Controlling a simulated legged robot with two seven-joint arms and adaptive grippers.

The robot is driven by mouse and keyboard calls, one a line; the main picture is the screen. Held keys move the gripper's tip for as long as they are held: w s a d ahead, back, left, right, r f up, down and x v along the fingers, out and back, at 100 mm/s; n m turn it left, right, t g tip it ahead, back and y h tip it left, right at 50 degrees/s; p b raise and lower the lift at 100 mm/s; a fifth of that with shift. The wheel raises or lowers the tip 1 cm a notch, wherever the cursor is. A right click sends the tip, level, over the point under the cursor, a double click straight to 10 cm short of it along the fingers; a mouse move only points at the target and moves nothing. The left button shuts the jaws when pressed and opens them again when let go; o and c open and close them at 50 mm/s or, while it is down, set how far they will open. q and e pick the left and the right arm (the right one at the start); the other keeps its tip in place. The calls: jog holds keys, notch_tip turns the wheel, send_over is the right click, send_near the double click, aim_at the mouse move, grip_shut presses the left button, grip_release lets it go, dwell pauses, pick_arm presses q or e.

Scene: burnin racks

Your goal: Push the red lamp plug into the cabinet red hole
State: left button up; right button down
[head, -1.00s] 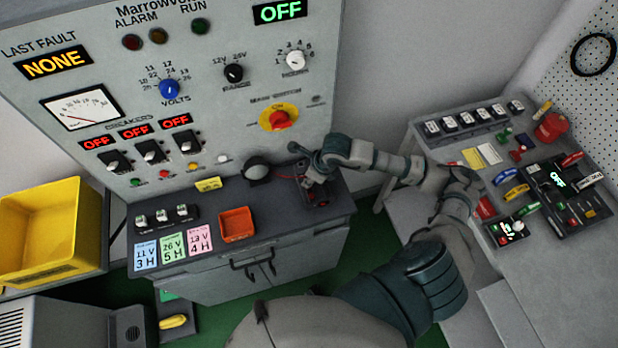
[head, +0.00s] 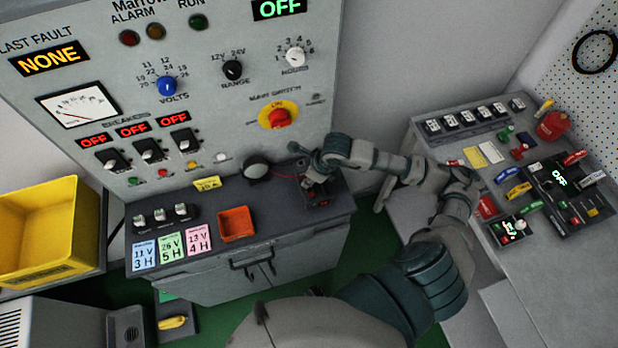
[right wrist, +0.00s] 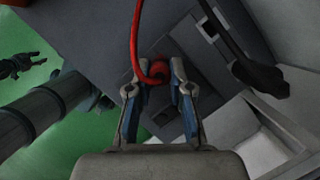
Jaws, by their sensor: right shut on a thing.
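My right gripper (head: 316,186) is low over the right end of the cabinet's dark shelf. In the right wrist view its two fingers (right wrist: 155,92) are closed around the red plug (right wrist: 158,72), whose red cable (right wrist: 134,30) loops upward. In the head view the red cable runs from beside the round dark lamp (head: 256,168) to the gripper. A dark socket block with red marks (head: 320,202) lies just under the gripper. The fingers and plug hide the red hole, so I cannot tell how far in the plug is. A dark claw-like shape (right wrist: 20,65) may be my left gripper.
An orange tray (head: 236,224) and several coloured cards (head: 171,248) sit left on the shelf. The cabinet panel (head: 215,110) rises behind. A side bench (head: 470,205) with switches and tools stands right. A yellow bin (head: 45,240) is far left.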

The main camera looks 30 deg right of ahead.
jog(key=c, duration=0.6)
grip_release()
dwell(0.4)
jog(key=shift+r, duration=0.15)
jog(key=shift+r+p, duration=1.6)
jog(key=shift+r, duration=1.05)
jog(key=shift+s+f, duration=0.1)
jog(key=shift+f, duration=0.05)
